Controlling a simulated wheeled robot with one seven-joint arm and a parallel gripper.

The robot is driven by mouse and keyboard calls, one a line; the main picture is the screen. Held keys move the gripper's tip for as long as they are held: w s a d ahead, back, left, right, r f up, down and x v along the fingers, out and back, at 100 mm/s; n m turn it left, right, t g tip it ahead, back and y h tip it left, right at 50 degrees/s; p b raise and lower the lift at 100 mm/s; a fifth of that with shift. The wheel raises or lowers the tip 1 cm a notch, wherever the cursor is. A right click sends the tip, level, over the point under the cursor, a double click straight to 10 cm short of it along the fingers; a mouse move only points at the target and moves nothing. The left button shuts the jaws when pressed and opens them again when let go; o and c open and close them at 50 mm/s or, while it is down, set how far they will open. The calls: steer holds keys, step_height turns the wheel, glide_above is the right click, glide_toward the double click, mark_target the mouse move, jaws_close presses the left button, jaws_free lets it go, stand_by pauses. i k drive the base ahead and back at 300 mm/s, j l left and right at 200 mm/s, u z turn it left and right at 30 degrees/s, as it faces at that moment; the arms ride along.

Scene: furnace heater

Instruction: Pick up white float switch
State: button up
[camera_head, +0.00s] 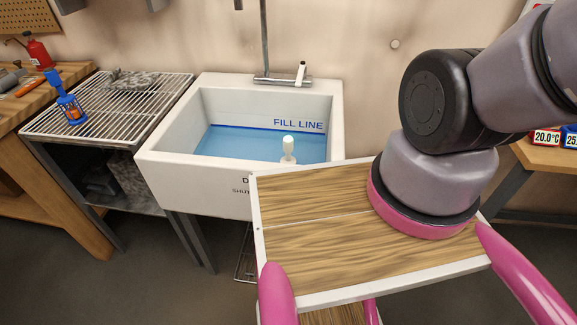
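A white sink (165,165) stands in the middle of the head view, with blue water (240,142) inside and a "FILL LINE" mark on its back wall. A small white upright thing with a rounded, paler top, seemingly the float switch (288,147), shows in the sink near its front right. My arm rises from the wooden-topped base at right and leaves the picture at the upper right. My gripper is out of view, so I cannot see where it is or whether it holds anything.
A faucet (283,80) rises behind the sink. A wire rack (115,113) at left holds a blue torch-like tool (66,100) and a grey lump (135,79). A red bottle (38,52) stands on the left bench. Temperature signs (546,138) stand at far right.

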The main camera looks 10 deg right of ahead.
mark_target(287, 139)
steer(key=j+z, duration=0.15)
steer(key=j, duration=0.3)
steer(key=k+j+z, duration=0.15)
steer(key=j, duration=0.3)
steer(key=j+z, duration=0.1)
steer(key=j, duration=0.4)
steer(key=i+j+z, duration=0.2)
steer(key=j, duration=0.8)
steer(key=k+l, duration=0.1)
steer(key=z, duration=0.05)
